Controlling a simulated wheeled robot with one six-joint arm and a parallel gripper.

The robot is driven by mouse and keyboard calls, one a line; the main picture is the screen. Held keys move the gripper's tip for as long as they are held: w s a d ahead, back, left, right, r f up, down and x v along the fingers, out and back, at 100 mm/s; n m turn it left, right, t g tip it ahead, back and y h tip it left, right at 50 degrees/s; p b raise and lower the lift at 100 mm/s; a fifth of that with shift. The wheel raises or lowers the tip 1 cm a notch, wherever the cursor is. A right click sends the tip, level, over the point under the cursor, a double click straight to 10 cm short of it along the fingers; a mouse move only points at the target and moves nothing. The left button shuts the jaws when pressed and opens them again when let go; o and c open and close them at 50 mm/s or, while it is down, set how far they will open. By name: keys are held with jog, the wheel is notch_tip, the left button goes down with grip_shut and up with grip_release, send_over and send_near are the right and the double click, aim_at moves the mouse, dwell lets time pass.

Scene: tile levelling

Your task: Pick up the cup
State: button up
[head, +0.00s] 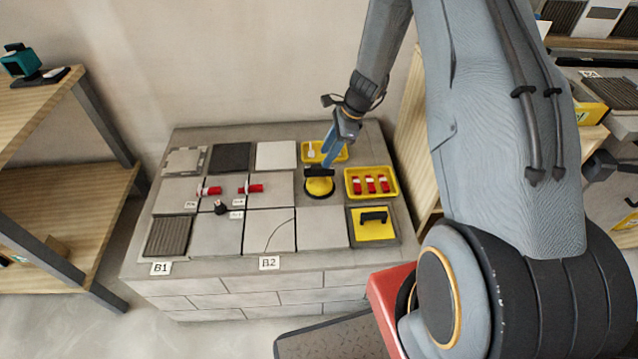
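The cup appears to be the round yellow suction cup (319,187) with a black handle on top. It stands at the right of the tile block, in the head view, between the pale tiles and the yellow trays. My gripper (323,163) reaches down from above, with its blue fingers at or just above the black handle. Whether the fingers touch the handle, and how far apart they are, is too small to tell. The cup looks upright and resting on the surface.
The grey block (215,278) carries several tiles, with red clips (250,188) and a small black knob (221,207) among them. A yellow tray of red pieces (390,190) is right of the cup. A black-handled yellow float (374,230) lies in front of that tray. A wooden shelf (50,180) stands left.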

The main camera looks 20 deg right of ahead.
aim_at(320, 166)
jog(key=x, duration=0.7)
jog(key=shift+w+f+p, duration=0.1)
jog(key=shift+f+p, duration=0.15)
jog(key=shift+p, duration=0.05)
grip_shut()
